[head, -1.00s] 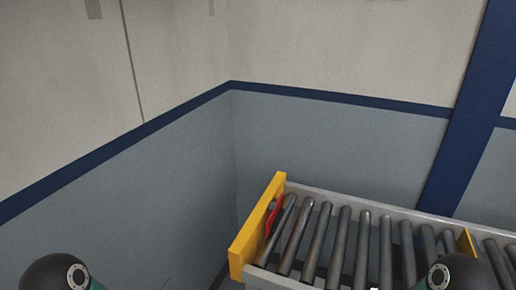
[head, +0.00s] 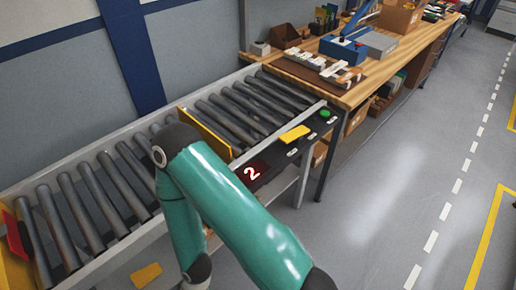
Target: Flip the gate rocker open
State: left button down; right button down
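A dark control panel runs along the front side of the roller conveyor (head: 62,207). It carries a red display reading 2 (head: 252,172), a yellow plate (head: 295,134), a green button (head: 325,113) and small pale-marked switches, such as one switch (head: 293,152). I cannot tell which switch is the gate rocker or how it is set. A yellow gate plate (head: 205,132) stands across the rollers. One of my teal arms crosses the lower middle and hides part of the conveyor's front. Neither gripper shows.
A wooden workbench (head: 394,62) with bins, a blue device (head: 343,50) and boxes stands beyond the conveyor's far end. A yellow end plate with a red part (head: 14,236) is at lower left. The grey floor (head: 385,190) at right is clear.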

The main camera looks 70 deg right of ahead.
aim_at(289, 137)
jog(key=u, duration=1.2)
jog(key=i, duration=0.15)
jog(key=z, duration=2.85)
jog(key=k, duration=0.9)
jog(key=z, duration=0.3)
jog(key=i, duration=0.9)
jog(key=u, duration=0.55)
